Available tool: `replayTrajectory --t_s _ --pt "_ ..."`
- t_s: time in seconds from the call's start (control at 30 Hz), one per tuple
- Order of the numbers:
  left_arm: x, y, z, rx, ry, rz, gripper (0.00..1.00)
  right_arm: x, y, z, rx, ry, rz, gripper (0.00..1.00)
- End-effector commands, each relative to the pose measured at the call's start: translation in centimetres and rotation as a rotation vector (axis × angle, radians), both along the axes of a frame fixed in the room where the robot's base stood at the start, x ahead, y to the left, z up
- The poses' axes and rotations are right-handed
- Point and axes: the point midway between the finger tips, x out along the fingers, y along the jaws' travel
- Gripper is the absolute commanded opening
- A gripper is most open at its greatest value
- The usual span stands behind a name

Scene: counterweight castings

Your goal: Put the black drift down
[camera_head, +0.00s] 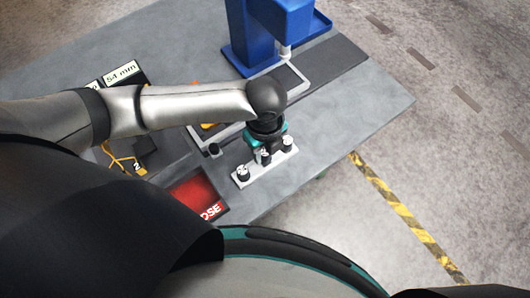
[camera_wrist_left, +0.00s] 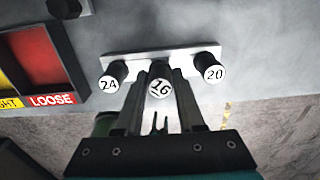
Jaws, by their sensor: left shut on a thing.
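A pale rack (camera_head: 262,168) near the table's front edge bears black drifts with white numbered tops. In the left wrist view the rack (camera_wrist_left: 190,57) has the drift 24 (camera_wrist_left: 112,77) at its left end and the drift 20 (camera_wrist_left: 210,72) at its right end. My left gripper (camera_head: 265,148) is over the rack's middle, shut on the black drift marked 16 (camera_wrist_left: 160,85), between the other two. I cannot tell whether its lower end sits in the rack or just above it. My right gripper is not in view.
A red bin marked LOOSE (camera_head: 196,196) lies left of the rack, with a small black cylinder (camera_head: 214,149) near it. A blue press (camera_head: 250,45) stands at the back. A sign reading 54 mm (camera_head: 122,72) is at the left. The table right of the rack is clear.

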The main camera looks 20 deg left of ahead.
Motion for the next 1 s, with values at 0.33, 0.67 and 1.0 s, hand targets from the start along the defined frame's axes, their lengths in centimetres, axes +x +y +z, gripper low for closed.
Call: replayTrajectory --t_s 0.33,0.67,1.0 --pt "0.0 0.0 -1.7 -0.001 -0.001 -0.002 0.0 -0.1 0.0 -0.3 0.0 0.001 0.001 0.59" --pt "0.0 0.0 -2.0 0.0 0.0 -0.001 0.5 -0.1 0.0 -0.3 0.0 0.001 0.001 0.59" --pt "0.0 0.0 -2.0 0.0 0.0 -0.001 0.68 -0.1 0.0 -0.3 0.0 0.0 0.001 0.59"
